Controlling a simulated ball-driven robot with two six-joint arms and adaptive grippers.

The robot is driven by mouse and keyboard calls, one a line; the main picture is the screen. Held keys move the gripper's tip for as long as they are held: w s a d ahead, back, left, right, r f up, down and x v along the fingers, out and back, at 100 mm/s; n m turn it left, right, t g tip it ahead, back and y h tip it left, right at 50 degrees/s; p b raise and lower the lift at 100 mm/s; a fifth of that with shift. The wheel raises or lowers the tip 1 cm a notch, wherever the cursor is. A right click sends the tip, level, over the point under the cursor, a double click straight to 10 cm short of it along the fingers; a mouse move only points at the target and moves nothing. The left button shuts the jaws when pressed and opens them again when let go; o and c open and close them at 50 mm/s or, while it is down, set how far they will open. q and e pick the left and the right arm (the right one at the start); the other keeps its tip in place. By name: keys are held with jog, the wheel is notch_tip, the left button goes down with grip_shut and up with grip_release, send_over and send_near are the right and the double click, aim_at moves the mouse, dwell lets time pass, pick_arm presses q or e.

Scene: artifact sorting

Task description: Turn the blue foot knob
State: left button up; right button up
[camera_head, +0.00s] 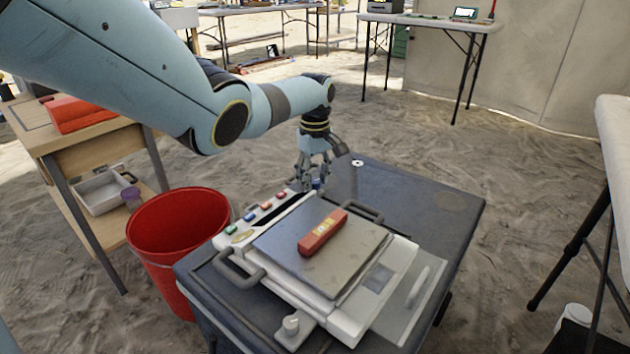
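A white device with a flat metal plate (285,245) sits on a dark grey case. My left gripper (313,183) points down at the device's far corner, beyond the row of coloured buttons. A small blue part (317,184), which looks like the blue foot knob, shows between or just behind its fingertips. The fingers partly hide it, and I cannot tell whether they touch it. A pale grey foot knob (291,325) sticks out at the device's near corner. My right gripper is not in view.
A red block (322,232) lies on the metal plate. Grey handles (240,270) stand at the device's sides. A red bin (180,225) is left of the dark case (430,195). A wooden shelf unit (85,150) stands farther left. The case's far right top is mostly clear.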

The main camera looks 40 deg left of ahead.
pick_arm(q)
grip_shut()
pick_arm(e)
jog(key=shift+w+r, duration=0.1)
pick_arm(q)
jog(key=shift+m, duration=0.4)
